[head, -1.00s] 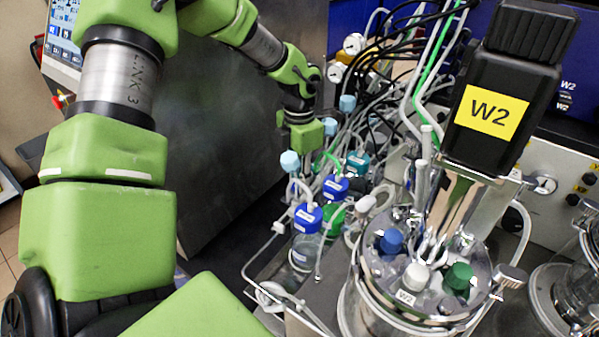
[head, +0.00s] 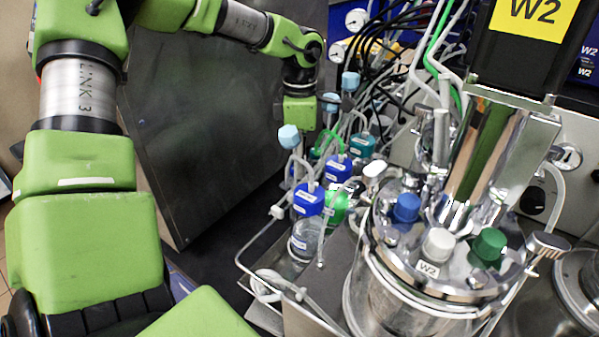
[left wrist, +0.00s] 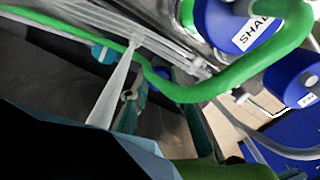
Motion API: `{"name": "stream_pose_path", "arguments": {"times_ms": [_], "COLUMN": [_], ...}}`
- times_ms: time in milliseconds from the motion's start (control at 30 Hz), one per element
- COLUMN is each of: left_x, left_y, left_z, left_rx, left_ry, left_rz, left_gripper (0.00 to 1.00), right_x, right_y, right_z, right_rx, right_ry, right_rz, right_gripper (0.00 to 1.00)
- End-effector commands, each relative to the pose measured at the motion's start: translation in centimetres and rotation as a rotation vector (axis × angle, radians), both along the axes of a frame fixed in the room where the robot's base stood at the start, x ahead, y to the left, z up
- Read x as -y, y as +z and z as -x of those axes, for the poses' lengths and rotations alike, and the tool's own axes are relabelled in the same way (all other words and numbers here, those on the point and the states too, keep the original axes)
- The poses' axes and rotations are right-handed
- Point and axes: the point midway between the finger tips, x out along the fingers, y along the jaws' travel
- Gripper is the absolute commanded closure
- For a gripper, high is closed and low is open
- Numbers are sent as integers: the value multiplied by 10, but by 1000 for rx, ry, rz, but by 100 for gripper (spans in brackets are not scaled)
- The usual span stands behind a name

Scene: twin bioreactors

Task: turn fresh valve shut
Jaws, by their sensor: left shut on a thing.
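In the left wrist view a thick green hose (left wrist: 190,94) crosses the picture. A pale tapered part (left wrist: 115,88) and a small teal part (left wrist: 103,53) lie near it. A dark shape fills the lower left there. My right gripper is not in view.
Blue-capped bottles (head: 308,200) stand in front of the gripper, with a light blue cap (head: 289,137) close to my wrist. The W2 vessel (head: 405,300) stands at right. Hoses and cables crowd behind. A dark metal panel (head: 200,120) stands at left.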

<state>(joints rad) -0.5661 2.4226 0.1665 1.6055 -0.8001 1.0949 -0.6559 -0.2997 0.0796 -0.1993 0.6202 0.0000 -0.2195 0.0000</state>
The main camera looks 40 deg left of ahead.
Motion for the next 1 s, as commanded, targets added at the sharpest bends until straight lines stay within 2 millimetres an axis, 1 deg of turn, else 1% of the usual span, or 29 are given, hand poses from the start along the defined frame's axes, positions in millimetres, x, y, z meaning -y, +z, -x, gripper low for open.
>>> {"name": "stream_pose_path", "arguments": {"times_ms": [33, 100, 400, 800, 1000], "left_x": [0, 1, 1, 2, 2], "left_y": [-4, -3, -1, 1, 1], "left_z": [-1, -1, 1, 3, 4], "left_rx": [6, 6, 5, 4, 2], "left_ry": [-43, -110, -395, -758, -897], "left_rz": [2, 2, 1, 1, 1], "left_gripper": [100, 100, 100, 100, 100], "right_x": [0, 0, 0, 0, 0], "right_y": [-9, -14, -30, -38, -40], "right_z": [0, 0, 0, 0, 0], "right_rx": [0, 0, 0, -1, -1], "right_ry": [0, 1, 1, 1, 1], "right_rz": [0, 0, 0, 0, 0], "right_gripper": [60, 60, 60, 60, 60]}}
